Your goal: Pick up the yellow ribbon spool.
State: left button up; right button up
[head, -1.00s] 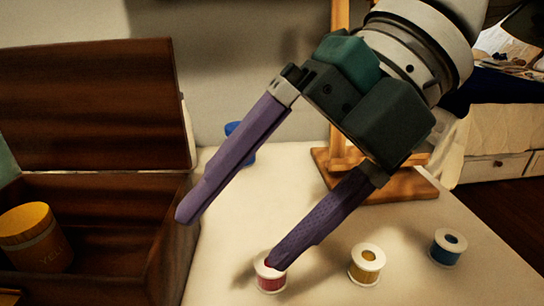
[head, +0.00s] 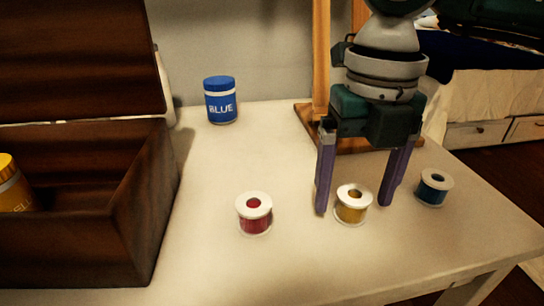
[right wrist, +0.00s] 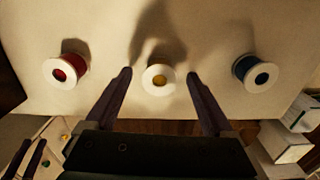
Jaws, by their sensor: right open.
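The yellow ribbon spool (head: 351,205) stands upright on the white table, with white end discs and yellow ribbon between them. It also shows in the right wrist view (right wrist: 158,80), centred between the fingertips. My right gripper (head: 353,208) points down and is open. Its two purple fingers are on the left and right of the yellow spool, with a gap on each side. In the right wrist view the fingers (right wrist: 160,72) reach toward the spool, one on each side. My left gripper is not in the head view.
A red spool (head: 254,213) stands left of the yellow one and a blue spool (head: 434,188) stands right. A blue jar (head: 221,100) is farther back. A dark wooden box (head: 140,215) with a yellow jar (head: 13,186) inside is at left. The table front (head: 310,265) is clear.

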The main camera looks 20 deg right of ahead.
jog(key=shift+f, duration=0.55)
grip_shut()
dwell(0.4)
